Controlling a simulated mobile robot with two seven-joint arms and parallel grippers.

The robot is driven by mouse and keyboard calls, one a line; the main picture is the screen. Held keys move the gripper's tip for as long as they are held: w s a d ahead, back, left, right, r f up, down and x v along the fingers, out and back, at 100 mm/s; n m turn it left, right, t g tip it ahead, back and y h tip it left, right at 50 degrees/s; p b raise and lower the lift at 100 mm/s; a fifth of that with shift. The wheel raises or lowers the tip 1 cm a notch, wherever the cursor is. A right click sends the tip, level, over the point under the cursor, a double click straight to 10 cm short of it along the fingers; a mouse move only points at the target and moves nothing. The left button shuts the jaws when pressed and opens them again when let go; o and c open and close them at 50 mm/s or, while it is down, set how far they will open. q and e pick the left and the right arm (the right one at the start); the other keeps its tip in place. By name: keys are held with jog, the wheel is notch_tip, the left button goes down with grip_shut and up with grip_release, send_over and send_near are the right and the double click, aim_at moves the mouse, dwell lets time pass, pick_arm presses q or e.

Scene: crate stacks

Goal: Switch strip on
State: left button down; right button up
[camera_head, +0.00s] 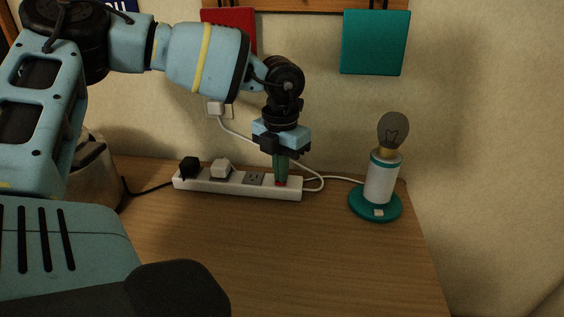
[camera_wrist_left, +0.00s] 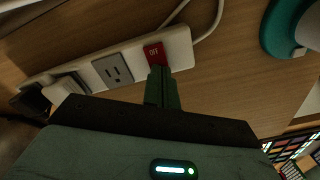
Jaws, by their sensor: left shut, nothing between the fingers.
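The white power strip (camera_head: 230,187) lies on the wooden table near the wall. In the left wrist view the strip (camera_wrist_left: 133,80) shows its red switch (camera_wrist_left: 154,53), marked "OFF", at one end beside a free outlet (camera_wrist_left: 112,71). A black plug (camera_head: 189,167) and a white plug (camera_head: 221,168) sit in its other outlets. My left gripper (camera_head: 281,181) points down, shut and empty, with its fingertips at the red switch. In the left wrist view the tips (camera_wrist_left: 159,70) overlap the switch's near edge; I cannot tell whether they press it. My right gripper is not in view.
A lamp (camera_head: 380,186) with an unlit bulb and teal base stands right of the strip. White cords run behind the strip to a wall plug (camera_head: 215,107). A beige appliance (camera_head: 93,172) stands at left. The table (camera_head: 290,255) in front is clear.

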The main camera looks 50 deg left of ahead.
pick_arm(q)
jog(key=shift+f, duration=0.2)
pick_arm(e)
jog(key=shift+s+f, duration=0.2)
pick_arm(q)
jog(key=shift+s, duration=0.1)
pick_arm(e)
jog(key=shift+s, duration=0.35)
pick_arm(q)
jog(key=shift+r, duration=0.1)
jog(key=shift+r+p, duration=0.3)
jog(key=shift+r, duration=0.85)
jog(key=shift+r+p, duration=0.45)
jog(key=shift+r, duration=1.75)
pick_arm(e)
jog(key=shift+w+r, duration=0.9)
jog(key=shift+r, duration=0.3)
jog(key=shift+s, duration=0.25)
